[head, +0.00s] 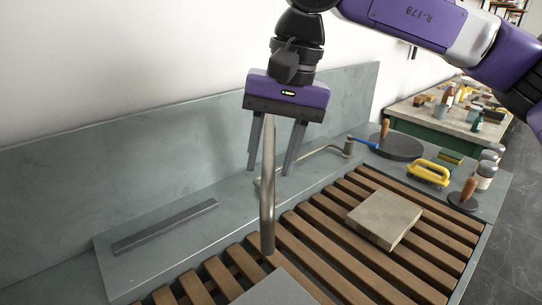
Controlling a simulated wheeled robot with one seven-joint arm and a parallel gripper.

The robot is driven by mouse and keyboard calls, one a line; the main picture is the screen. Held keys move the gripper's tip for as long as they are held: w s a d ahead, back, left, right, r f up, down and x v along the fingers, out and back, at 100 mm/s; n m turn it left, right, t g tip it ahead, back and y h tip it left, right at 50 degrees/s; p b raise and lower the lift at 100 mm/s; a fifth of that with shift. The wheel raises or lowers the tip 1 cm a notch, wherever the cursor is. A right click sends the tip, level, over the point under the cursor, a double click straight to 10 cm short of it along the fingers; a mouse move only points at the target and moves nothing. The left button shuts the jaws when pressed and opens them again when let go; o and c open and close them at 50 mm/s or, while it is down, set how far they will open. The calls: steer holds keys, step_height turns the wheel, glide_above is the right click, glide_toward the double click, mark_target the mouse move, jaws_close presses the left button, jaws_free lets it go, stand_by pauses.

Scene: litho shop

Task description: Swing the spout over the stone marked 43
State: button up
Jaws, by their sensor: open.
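The metal spout (267,215) hangs down as a bare tube over the wooden slats. A thin bent pipe (318,154) runs behind it to a fitting with a blue lever (363,141) on the ledge. My gripper (269,172) points down, open, with one finger on each side of the spout's upper part in the picture. I cannot tell whether either finger touches it. One pale stone (383,216) lies on the slats at the right. Another grey stone (279,291) is cut off by the bottom edge, near the spout's lower end. No number is readable on either stone.
The slatted rack (322,247) sits in a grey sink with a tall back panel (150,160). A dark bar (165,227) lies on the left ledge. A dark disc with handle (398,148), yellow-handled brush (430,173) and jars (484,174) crowd the right end.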

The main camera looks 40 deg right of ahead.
step_height(320, 180, up, 8)
steer(key=d, duration=0.1)
steer(key=shift+s+f, duration=0.25)
steer(key=shift+s, duration=0.2)
steer(key=shift+d, duration=0.1)
